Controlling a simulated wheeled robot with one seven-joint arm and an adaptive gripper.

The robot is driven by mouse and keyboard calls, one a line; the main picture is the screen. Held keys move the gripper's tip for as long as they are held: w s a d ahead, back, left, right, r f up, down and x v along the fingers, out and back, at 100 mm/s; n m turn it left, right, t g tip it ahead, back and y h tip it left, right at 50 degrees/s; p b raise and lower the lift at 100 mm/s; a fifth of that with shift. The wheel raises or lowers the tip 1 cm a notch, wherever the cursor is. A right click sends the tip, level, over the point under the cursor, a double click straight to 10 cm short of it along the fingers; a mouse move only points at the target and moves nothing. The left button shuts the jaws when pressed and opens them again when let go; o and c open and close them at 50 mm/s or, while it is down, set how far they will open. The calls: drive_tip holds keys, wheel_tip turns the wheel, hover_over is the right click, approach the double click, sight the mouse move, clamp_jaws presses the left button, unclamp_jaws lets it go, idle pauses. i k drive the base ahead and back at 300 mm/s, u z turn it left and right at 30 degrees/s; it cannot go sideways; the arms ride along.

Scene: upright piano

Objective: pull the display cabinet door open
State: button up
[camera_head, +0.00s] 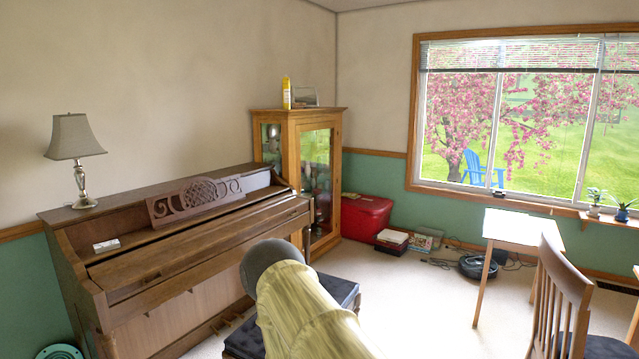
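The display cabinet (291,118) is a wooden case with glass panes, standing in the far corner just past the right end of the piano. Its glazed door (316,172) faces right and towards me and looks shut. I cannot make out a handle at this distance. A part of my arm shows at the bottom centre, in front of the piano bench and below the cabinet. My gripper is not in view.
The upright piano (190,238) runs along the left wall. A dark-topped bench (342,290) stands before it, partly behind my arm. A red bin (366,218) sits right of the cabinet. A white table (524,229) and a wooden chair (563,290) are at right. Carpet between is open.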

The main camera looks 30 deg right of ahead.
sight(304, 128)
drive_tip(key=z, duration=1.65)
drive_tip(key=i, duration=6.05)
drive_tip(key=u, duration=2.4)
